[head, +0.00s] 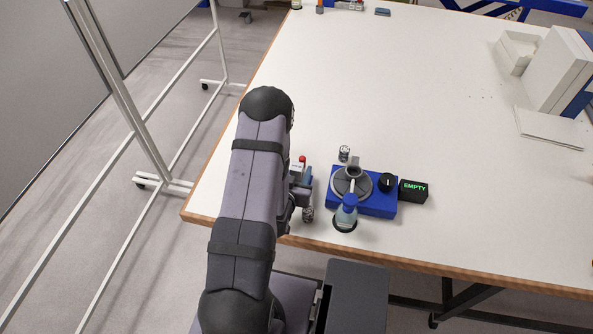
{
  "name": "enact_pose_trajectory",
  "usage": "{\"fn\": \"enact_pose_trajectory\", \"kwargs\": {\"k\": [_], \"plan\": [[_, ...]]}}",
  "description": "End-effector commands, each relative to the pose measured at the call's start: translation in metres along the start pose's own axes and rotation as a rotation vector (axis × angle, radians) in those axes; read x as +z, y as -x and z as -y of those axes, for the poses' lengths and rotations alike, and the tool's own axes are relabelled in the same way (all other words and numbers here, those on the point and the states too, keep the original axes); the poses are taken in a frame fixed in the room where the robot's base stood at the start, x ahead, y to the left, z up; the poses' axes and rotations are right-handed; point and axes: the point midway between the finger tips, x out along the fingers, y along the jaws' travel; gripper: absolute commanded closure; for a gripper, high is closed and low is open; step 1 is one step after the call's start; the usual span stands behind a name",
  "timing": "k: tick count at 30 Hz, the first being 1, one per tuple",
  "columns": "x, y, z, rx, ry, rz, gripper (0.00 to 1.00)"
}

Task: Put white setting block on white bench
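The white bench (440,110) is a large white table top with a wooden edge. I cannot make out a white setting block for certain; a small whitish patch (297,171) with a red top shows at the right edge of my arm, and I cannot tell what it is. My arm (250,185) stands over the bench's near left part and hides what lies behind it. My gripper is hidden behind the arm, so its fingers and anything in them do not show.
Right of my arm stand a blue device (378,205) with a grey dish (351,182), a black display (414,191) reading EMPTY, a blue-capped bottle (347,212) and a small jar (344,153). A white box (558,68) and flat white slab (549,127) lie far right. The bench's middle is clear.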

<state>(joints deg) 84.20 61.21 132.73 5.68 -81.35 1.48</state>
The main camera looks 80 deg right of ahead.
Motion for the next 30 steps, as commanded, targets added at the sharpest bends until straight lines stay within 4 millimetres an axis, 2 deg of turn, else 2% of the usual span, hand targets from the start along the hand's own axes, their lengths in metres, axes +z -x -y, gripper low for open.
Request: {"fn": "enact_pose_trajectory", "kwargs": {"k": [11,17,30], "plan": [[0.0,0.002,0.0,0.0,0.0,0.0,0.53],[0.002,0.021,0.0,0.0,0.0,0.001,0.53],[-0.01,0.062,0.0,0.0,0.001,0.004,0.53]]}}
